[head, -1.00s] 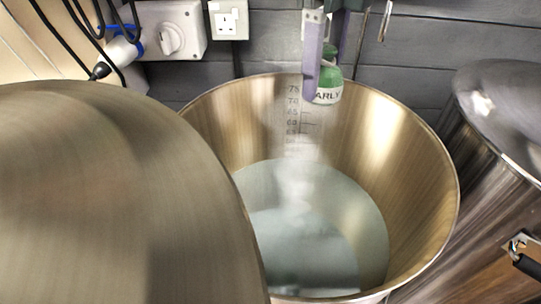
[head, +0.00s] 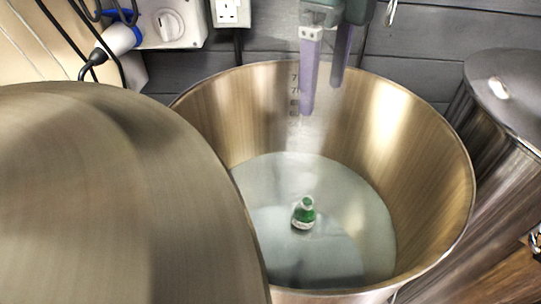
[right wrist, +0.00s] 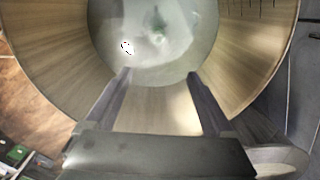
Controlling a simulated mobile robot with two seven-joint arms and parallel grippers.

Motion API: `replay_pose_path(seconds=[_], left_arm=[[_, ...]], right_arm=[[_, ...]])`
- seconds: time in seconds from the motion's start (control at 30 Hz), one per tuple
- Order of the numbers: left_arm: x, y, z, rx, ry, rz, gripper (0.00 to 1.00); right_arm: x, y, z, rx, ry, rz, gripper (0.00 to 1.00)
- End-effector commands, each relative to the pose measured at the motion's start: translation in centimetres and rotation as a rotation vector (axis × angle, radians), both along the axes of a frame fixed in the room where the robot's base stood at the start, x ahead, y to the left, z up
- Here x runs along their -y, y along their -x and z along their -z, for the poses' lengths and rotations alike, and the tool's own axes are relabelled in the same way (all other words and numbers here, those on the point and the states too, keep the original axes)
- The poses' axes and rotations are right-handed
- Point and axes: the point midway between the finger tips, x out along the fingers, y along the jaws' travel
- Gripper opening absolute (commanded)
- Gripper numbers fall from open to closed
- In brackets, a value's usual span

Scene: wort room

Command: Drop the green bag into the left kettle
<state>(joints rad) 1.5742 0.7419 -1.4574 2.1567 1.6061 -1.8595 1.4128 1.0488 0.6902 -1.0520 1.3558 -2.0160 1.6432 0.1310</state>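The green bag (head: 303,213), green with a white band, is inside the open kettle (head: 424,160), at the liquid surface near its middle. It also shows as a blurred green shape in the right wrist view (right wrist: 157,24). My right gripper (head: 323,98) is over the kettle's back rim, fingers pointing down and apart, with nothing between them. Its two open fingers also show in the right wrist view (right wrist: 160,82). My left gripper is not in view.
A large brushed-metal round surface (head: 120,190) fills the left front and overlaps the kettle's left side. Another metal vessel with a lid (head: 510,95) stands at the right. Sockets and cables (head: 172,24) are on the back wall.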

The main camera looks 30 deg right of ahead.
Motion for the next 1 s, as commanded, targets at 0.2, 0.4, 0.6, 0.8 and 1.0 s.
replay_pose_path(seconds=[0.2,0.4,0.6,0.8,1.0], left_arm=[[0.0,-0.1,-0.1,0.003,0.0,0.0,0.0],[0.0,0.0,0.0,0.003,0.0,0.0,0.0],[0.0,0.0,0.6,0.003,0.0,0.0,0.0],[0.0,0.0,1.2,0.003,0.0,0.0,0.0],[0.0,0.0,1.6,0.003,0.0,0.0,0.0]], right_arm=[[0.0,0.0,0.0,0.0,0.0,0.0,0.95],[0.0,-0.1,-0.6,0.003,-0.001,0.0,0.95],[-0.1,-0.1,-3.7,0.005,0.0,-0.001,0.95],[-0.2,-0.1,-7.8,0.006,-0.001,-0.001,0.95],[-0.3,0.0,-10.7,0.003,0.0,0.001,0.95]])
